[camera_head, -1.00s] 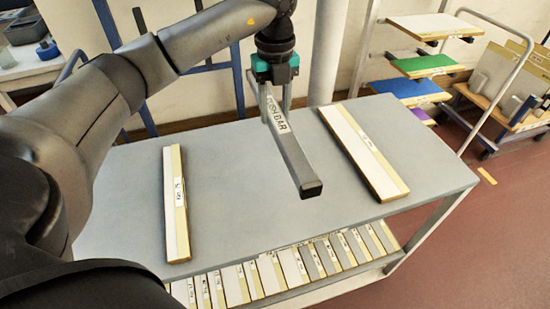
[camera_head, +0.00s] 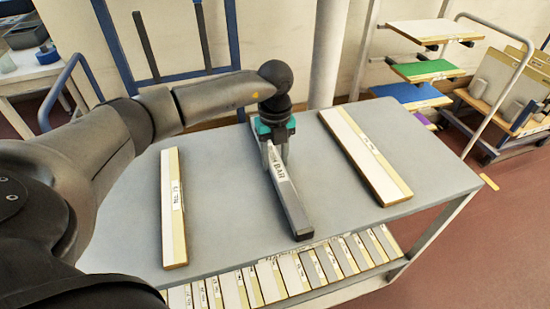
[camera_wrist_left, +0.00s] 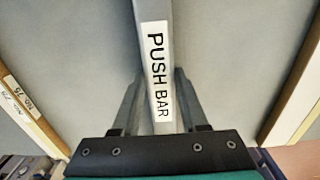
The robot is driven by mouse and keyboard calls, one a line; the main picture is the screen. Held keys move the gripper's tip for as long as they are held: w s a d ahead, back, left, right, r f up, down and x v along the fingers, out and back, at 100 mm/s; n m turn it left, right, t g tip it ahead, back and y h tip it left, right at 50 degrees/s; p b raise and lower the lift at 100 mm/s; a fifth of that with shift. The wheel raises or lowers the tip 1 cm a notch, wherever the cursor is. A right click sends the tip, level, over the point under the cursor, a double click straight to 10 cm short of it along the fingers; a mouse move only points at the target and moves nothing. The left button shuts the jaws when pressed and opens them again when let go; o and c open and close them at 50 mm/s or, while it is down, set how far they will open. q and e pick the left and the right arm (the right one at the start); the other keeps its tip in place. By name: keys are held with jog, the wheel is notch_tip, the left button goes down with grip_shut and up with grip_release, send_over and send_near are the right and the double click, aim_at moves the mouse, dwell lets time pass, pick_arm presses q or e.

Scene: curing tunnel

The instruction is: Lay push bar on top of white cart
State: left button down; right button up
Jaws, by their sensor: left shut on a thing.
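The push bar (camera_head: 291,205) is a long grey bar with a dark end and a white "PUSH BAR" label. My left gripper (camera_head: 274,158) is shut on it, with the fingers on either side, as the left wrist view (camera_wrist_left: 157,75) also shows. The bar lies lengthwise, low over the grey top of the cart (camera_head: 230,200), between two boards. It looks at or very near the surface; I cannot tell whether it fully rests there. The cart has a pale frame and a lower shelf. My right gripper is not in view.
A narrow board (camera_head: 174,205) lies on the cart top left of the bar, and a wider board (camera_head: 365,155) lies to the right. Several boards stand on the lower shelf (camera_head: 330,270). A rack with coloured shelves (camera_head: 428,70) stands back right. Bare top remains on both sides of the bar.

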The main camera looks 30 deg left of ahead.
aim_at(275, 161)
pick_arm(q)
jog(key=shift+f, duration=0.1)
jog(key=shift+c, duration=2.2)
grip_release()
notch_tip(275, 161, up, 12)
jog(key=p, duration=0.1)
jog(key=shift+r+p, duration=0.2)
jog(key=shift+p, duration=0.2)
